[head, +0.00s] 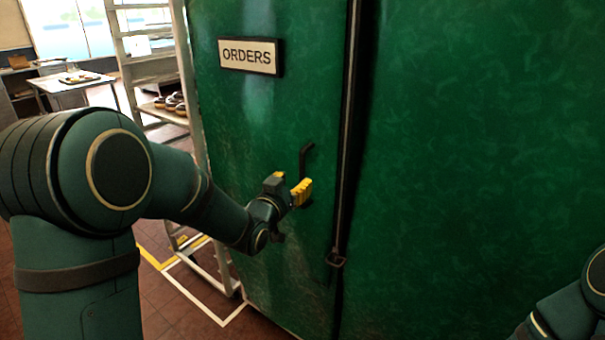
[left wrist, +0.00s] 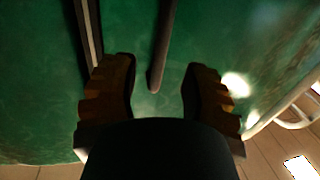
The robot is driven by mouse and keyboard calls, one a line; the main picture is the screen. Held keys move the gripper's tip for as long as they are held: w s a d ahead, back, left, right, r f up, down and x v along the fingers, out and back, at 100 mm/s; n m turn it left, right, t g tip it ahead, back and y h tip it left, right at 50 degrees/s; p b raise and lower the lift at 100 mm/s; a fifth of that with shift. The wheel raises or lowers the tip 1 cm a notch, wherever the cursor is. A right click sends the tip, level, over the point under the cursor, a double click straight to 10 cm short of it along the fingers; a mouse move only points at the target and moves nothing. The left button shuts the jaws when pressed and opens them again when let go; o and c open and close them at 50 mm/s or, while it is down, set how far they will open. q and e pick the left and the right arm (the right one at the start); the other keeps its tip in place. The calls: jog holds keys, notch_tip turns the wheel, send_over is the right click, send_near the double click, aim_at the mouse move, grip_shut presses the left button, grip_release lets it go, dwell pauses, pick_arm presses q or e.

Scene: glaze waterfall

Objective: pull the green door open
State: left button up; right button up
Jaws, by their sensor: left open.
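The green door (head: 245,120) bears an "ORDERS" sign and looks shut against a dark vertical strip (head: 347,140) at its right edge. A dark bar handle (head: 306,158) sits on the door, bent at its top; its lower part is hidden behind the fingers. My left gripper (head: 290,188), with yellow fingertips, is open at the handle's lower part. In the left wrist view the handle (left wrist: 162,50) runs down between the two spread fingers of the left gripper (left wrist: 158,68), with a gap visible on each side. My right gripper is out of view.
A metal rack (head: 158,60) with dark round items stands left of the door. A table (head: 75,82) with a tray is farther back. White and yellow lines mark the tiled floor (head: 170,315). A green panel (head: 480,140) fills the right side.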

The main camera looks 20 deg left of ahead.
aim_at(301, 174)
pick_arm(q)
jog(key=shift+w+d, duration=0.2)
jog(key=shift+w, duration=1.1)
jog(key=shift+w+d, duration=0.2)
jog(key=shift+w, duration=1.1)
jog(key=shift+c, duration=0.4)
grip_shut()
